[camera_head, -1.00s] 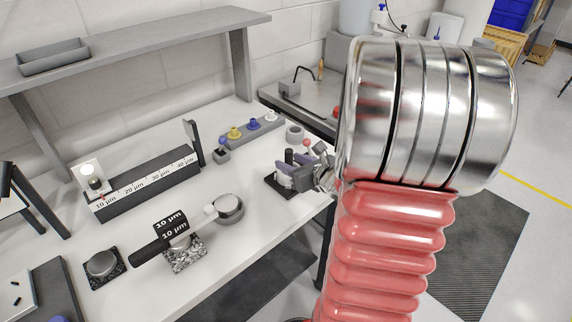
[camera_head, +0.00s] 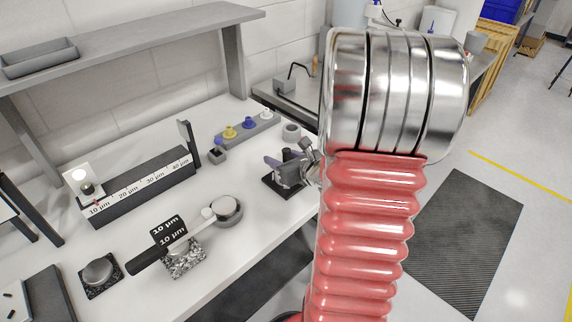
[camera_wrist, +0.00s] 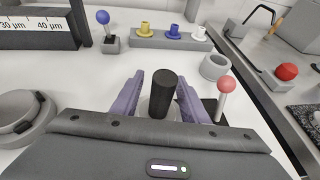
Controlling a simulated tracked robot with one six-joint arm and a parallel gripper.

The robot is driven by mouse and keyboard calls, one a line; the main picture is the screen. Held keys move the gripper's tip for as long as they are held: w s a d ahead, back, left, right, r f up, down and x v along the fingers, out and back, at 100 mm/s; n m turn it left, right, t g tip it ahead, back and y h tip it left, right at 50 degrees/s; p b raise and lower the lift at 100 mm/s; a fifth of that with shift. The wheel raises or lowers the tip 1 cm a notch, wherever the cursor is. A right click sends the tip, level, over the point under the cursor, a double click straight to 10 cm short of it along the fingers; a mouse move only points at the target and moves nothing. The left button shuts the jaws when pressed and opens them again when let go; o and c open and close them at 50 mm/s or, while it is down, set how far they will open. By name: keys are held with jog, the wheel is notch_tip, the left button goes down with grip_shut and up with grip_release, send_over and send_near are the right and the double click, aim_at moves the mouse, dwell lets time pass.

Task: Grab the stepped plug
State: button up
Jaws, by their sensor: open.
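A black upright cylinder (camera_wrist: 163,92), seemingly the stepped plug, stands on a dark base plate (camera_head: 270,184) on the white bench. Its steps cannot be made out. In the wrist view my gripper (camera_wrist: 160,98) is open, with one purple-grey finger on each side of the cylinder and a visible gap at the left finger. In the head view my gripper (camera_head: 285,170) is over the plate and partly hides the cylinder (camera_head: 287,155).
A red-ball post (camera_wrist: 226,84) stands just right of the fingers, with a grey ring (camera_wrist: 214,67) behind it. A grey rack (camera_wrist: 160,39) with yellow, blue and white pieces is at the back. A blue-ball post (camera_wrist: 103,18) is back left.

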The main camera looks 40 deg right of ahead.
grip_shut()
dwell(0.5)
notch_tip(320, 180, up, 10)
dwell(0.9)
dwell(0.4)
